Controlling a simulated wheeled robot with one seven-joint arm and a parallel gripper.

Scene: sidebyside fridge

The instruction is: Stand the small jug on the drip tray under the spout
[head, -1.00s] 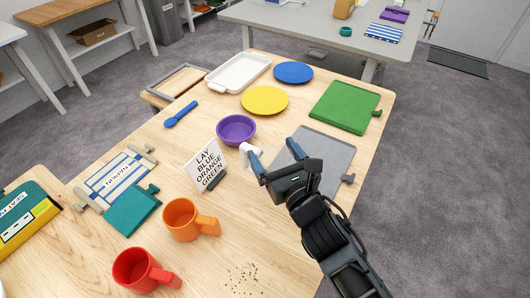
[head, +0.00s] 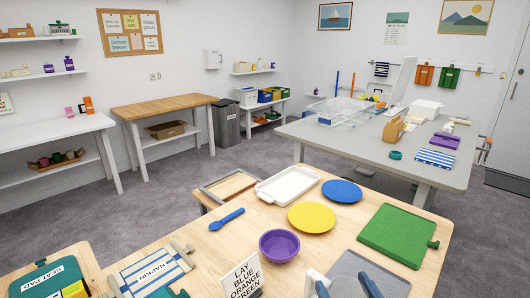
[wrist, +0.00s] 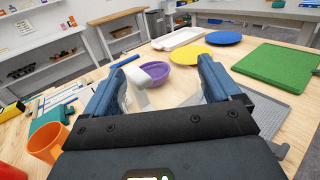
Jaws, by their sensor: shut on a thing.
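My gripper (head: 346,284) shows at the bottom edge of the head view, over the near table. Its two fingers stand apart around a small white thing (wrist: 154,72), seen between them in the wrist view. This white thing may be the small jug, but its full shape is unclear. It also shows beside the left finger in the head view (head: 316,276). I cannot make out a drip tray or a spout in either view.
A purple bowl (head: 279,246), yellow plate (head: 312,217), blue plate (head: 342,191), white tray (head: 288,186), green board (head: 398,236) and lettered sign (head: 243,282) crowd the near table. A grey ridged board (head: 350,264) lies by my gripper. A grey table (head: 350,147) stands behind, with floor between.

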